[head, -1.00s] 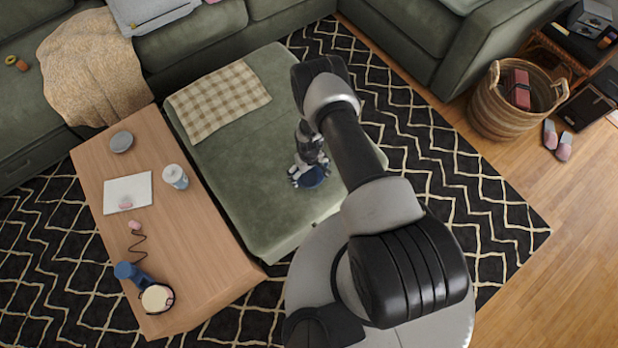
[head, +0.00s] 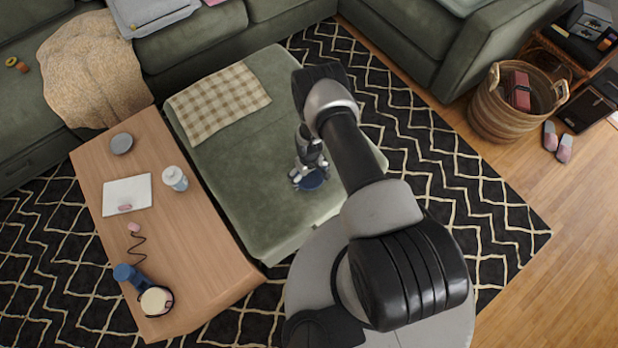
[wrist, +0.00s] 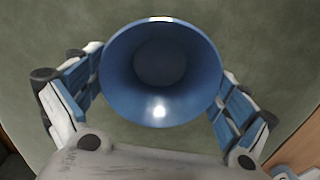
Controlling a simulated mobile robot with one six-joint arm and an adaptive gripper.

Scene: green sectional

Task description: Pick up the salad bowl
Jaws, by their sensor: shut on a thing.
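The salad bowl is a deep blue bowl. In the wrist view the bowl (wrist: 160,115) is seen from above, empty, between my gripper's two fingers. My gripper (wrist: 160,92) is shut on it, with a blue-padded finger at each side of its wall. In the head view the bowl (head: 313,180) shows at the end of my gripper (head: 309,172), over the green ottoman (head: 240,170). My arm and gripper hide part of it. I cannot tell whether the bowl touches the cushion.
A checked cloth (head: 218,103) lies on the ottoman's far end. A wicker basket (head: 500,115) stands right.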

